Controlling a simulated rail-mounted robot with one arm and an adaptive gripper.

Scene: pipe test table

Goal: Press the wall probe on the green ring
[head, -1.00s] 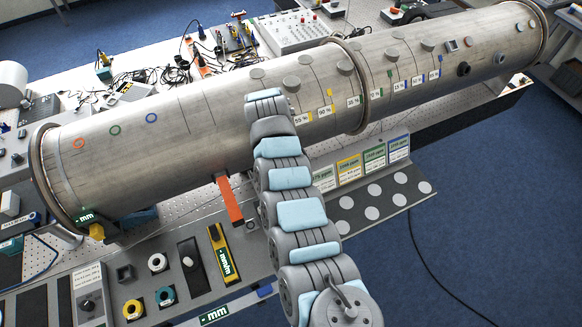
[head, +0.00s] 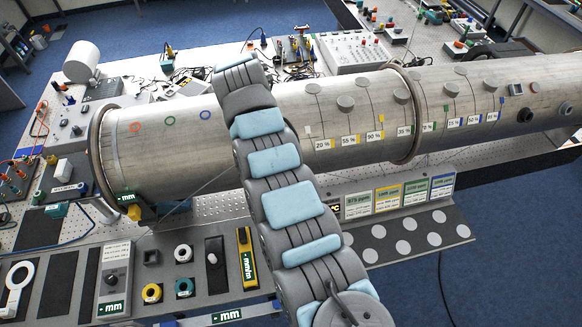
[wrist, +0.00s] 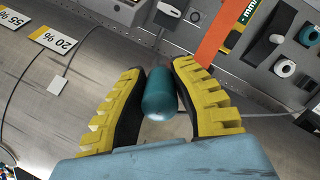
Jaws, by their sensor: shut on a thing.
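The green ring (head: 170,121) is a small outline on the left part of the big metal pipe (head: 290,110) in the head view, between an orange ring (head: 135,126) and a blue ring (head: 205,115). In the wrist view my gripper (wrist: 158,95) has yellow ribbed fingers with dark pads, shut on a teal rounded cylinder, the wall probe (wrist: 158,97). The pipe wall lies behind it. In the head view my arm crosses the pipe to the right of the rings, and it hides the gripper and probe. The green ring is not visible in the wrist view.
Percent labels, such as the 20 % label (head: 320,144), and round studs (head: 345,103) line the pipe right of my arm. A front panel (head: 200,285) holds coloured rings and a yellow mm tool (head: 246,260). An orange strip (wrist: 217,38) shows in the wrist view.

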